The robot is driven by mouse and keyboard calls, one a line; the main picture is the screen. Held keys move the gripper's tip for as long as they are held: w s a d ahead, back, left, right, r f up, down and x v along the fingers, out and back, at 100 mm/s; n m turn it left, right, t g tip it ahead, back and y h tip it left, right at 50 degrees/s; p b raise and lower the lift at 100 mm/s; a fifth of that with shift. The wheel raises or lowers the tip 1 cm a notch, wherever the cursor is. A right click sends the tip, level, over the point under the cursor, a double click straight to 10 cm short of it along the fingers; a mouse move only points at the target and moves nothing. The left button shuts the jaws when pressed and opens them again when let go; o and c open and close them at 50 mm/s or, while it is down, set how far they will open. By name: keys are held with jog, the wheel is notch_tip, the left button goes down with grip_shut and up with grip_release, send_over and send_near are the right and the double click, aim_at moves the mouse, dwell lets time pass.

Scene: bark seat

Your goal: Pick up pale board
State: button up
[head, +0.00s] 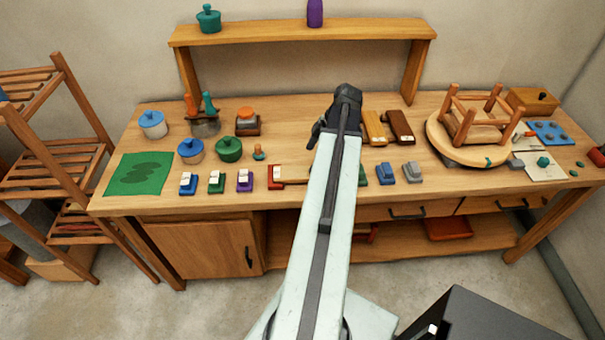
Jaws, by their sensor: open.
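The pale board (375,128), a light orange-tan wooden piece, lies on the workbench just right of my arm's end. A darker brown board (399,126) lies close along its right side. My gripper (322,128) is at the far end of my pale arm, left of the pale board and apart from it in the picture. The gripper is open, and I see nothing held in it. My arm hides part of the bench middle and most of the gripper; its height above the bench is hard to tell.
The wooden workbench (300,197) has a raised shelf (300,32) at the back. Small colored blocks line its front edge. Lidded pots stand at left, with a green mat (139,174). An upturned stool (470,125) on a round turntable stands at right. A slatted rack stands far left.

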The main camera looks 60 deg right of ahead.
aim_at(302, 171)
jog(key=b+x, duration=0.6)
jog(key=x, duration=0.2)
jog(key=shift+w+d+b, duration=0.1)
jog(key=shift+d+b, duration=0.1)
jog(key=shift+b, duration=0.1)
jog(key=shift+r, duration=0.2)
jog(key=c, duration=1.7)
